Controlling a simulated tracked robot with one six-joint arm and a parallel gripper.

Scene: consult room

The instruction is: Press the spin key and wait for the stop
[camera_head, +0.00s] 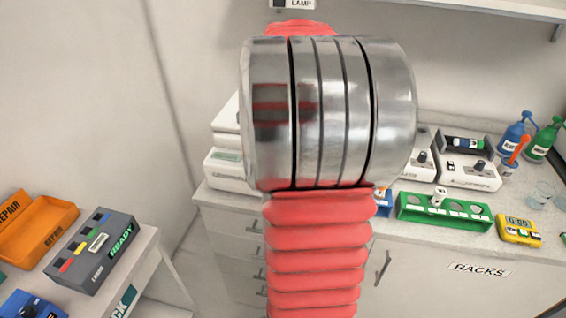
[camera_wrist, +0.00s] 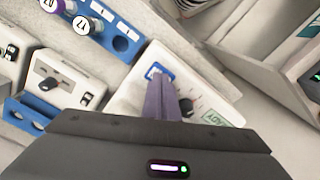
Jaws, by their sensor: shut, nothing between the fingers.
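In the wrist view a white machine (camera_wrist: 130,97) has a blue-bordered key (camera_wrist: 154,70), a dark knob (camera_wrist: 187,104) and a small green-lettered display (camera_wrist: 214,118). My gripper (camera_wrist: 160,76) is shut and empty, its purple-grey fingertips at the lower edge of the blue-bordered key. I cannot tell whether they touch it. The fingers cover part of the panel. In the head view a white machine with a greenish display (camera_head: 226,157) stands at the counter's left end, partly behind my arm. My gripper is hidden there.
A blue rack (camera_wrist: 122,43) with capped tubes and a white knobbed unit (camera_wrist: 62,75) lie beside the machine. On the counter stand a green rack (camera_head: 412,213), a yellow timer (camera_head: 519,230) and bottles (camera_head: 514,134). A side table at left holds a grey READY box (camera_head: 92,252).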

